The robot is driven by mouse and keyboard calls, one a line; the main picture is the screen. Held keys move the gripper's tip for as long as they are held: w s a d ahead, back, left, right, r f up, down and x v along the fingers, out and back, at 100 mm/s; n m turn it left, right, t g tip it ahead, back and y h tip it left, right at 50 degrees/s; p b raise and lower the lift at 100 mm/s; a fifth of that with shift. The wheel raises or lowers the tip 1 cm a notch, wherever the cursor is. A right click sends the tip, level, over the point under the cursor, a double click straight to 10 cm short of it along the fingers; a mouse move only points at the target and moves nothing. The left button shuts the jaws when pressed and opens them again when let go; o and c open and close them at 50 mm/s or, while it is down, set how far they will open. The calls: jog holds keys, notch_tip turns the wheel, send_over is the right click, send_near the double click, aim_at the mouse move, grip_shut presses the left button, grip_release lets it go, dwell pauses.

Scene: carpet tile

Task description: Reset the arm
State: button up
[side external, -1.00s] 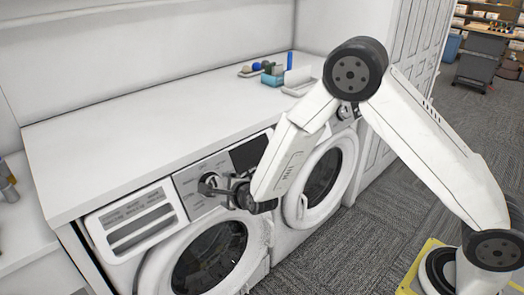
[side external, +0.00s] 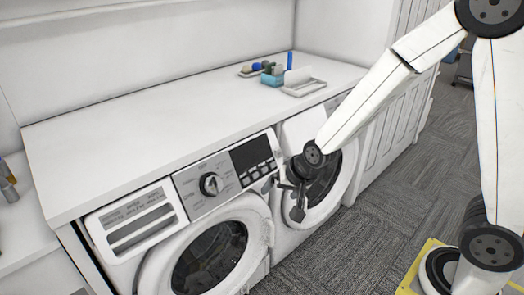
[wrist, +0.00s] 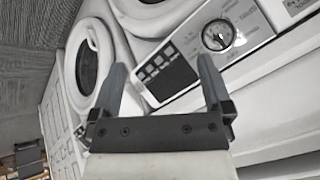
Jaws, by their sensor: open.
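My gripper (side external: 292,190) is in front of the right-hand washing machine (side external: 318,130), near its round door, in the side external view. In the wrist view my gripper (wrist: 160,85) shows two dark fingers spread apart with nothing between them. The left-hand machine's control panel (side external: 228,172) has a round knob (side external: 211,184), a dark display and several buttons. The knob also shows in the wrist view (wrist: 218,34), beyond the right finger and apart from it.
A white countertop (side external: 150,125) runs above the machines. On it are a white tray (side external: 304,88), a teal container (side external: 272,79) and small items at the back. Carpet floor (side external: 385,215) is open to the right.

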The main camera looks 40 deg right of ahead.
jog(key=s+d+r+n+g, duration=0.1)
jog(key=s+d+n+g, duration=0.2)
jog(key=s+n, duration=0.4)
jog(key=s, duration=0.4)
jog(key=shift+d+r+n+h, duration=0.2)
jog(key=shift+d+n+h, duration=0.1)
jog(key=shift+d+n, duration=0.1)
dwell(0.7)
